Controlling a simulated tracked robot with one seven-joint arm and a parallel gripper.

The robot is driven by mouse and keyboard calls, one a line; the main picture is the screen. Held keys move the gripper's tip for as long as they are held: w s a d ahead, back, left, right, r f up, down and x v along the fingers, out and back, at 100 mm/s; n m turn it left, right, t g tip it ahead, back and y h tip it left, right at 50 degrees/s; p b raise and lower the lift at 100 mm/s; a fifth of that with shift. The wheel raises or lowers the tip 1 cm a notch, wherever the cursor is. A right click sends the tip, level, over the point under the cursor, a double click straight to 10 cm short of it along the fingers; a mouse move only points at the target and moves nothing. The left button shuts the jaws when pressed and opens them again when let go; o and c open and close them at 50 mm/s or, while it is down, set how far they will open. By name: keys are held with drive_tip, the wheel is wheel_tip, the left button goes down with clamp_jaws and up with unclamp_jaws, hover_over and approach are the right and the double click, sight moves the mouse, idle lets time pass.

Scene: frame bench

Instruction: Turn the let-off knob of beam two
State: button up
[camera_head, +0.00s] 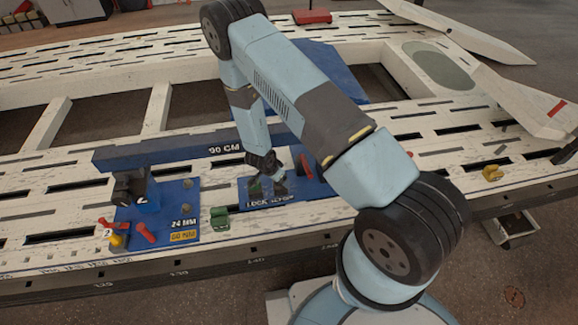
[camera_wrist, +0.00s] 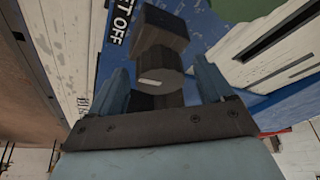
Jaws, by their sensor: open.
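In the wrist view a dark grey knob (camera_wrist: 158,75) with a short white mark stands on a blue plate, beside white lettering of which "ET OFF" can be read. My gripper (camera_wrist: 163,85) is open, its two light blue fingers on either side of the knob, with gaps visible. In the head view my gripper (camera_head: 268,182) is low over a blue plate (camera_head: 290,195) with partly hidden lettering; the knob cannot be made out there.
The left blue plate (camera_head: 165,228) carries red handles (camera_head: 143,232) and a yellow piece (camera_head: 118,241). A green piece (camera_head: 219,217) sits between the plates. A red lever (camera_head: 305,166) stands close right of my gripper. A yellow piece (camera_head: 492,173) lies on the slatted white bench at right.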

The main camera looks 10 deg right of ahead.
drive_tip(key=n+t+y, duration=0.1)
drive_tip(key=n, duration=0.3)
drive_tip(key=shift+s+d, duration=0.1)
drive_tip(key=shift+d, duration=0.05)
drive_tip(key=n+y, duration=0.1)
drive_tip(key=n, duration=0.2)
drive_tip(key=shift+d+t, duration=0.1)
drive_tip(key=shift+t, duration=0.2)
drive_tip(key=n+y, duration=0.2)
drive_tip(key=n, duration=0.2)
drive_tip(key=shift+d, duration=0.15)
drive_tip(key=n, duration=0.2)
drive_tip(key=n+y, duration=0.1)
drive_tip(key=n, duration=0.1)
drive_tip(key=shift+d+y, duration=0.15)
drive_tip(key=shift+y, duration=0.15)
drive_tip(key=shift+r+n, duration=0.3)
drive_tip(key=shift+n, duration=0.3)
drive_tip(key=v, duration=1.3)
drive_tip(key=shift+r, duration=0.1)
